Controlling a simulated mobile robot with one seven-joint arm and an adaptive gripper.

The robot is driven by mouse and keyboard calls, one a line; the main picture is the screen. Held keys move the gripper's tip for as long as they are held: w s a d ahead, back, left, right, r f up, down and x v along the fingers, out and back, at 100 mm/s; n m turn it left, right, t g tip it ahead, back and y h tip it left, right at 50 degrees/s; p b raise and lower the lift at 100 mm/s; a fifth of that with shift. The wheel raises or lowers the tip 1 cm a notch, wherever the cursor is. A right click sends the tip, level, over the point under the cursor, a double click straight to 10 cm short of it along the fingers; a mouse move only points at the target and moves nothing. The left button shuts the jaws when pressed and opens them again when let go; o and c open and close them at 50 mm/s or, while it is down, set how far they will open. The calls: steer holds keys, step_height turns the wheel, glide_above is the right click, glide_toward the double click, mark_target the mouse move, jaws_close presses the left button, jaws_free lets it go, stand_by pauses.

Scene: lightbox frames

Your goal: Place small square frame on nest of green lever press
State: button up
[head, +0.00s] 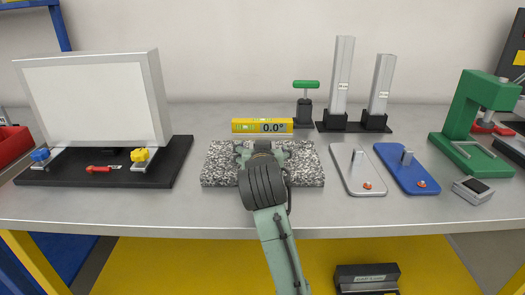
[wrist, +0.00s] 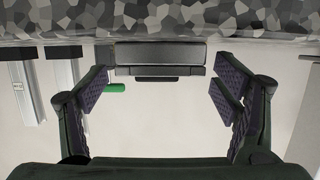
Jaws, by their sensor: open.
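My gripper (head: 262,150) is low over the speckled granite block, largely hidden behind my own wrist in the head view. In the wrist view its two fingers (wrist: 162,82) are spread wide with nothing held between them. A green C-shaped press (head: 482,105) stands at the far right of the bench, with a pale flat rectangular area (head: 468,155) on its base. A small square silver piece with a dark top (head: 472,190) lies in front of that press, near the bench edge. I cannot tell for certain that it is the small square frame. My gripper is far left of both.
The granite block (head: 212,165) is under my gripper, with a yellow level (head: 262,125) behind it. Tall silver bars (head: 342,75) stand behind grey (head: 352,180) and blue (head: 410,180) plates with upright pins. A white panel (head: 95,105) stands left.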

steer(key=shift+w+f, duration=0.1)
steer(key=shift+w, duration=0.15)
steer(key=shift+c, duration=0.4)
steer(key=c, duration=1.4)
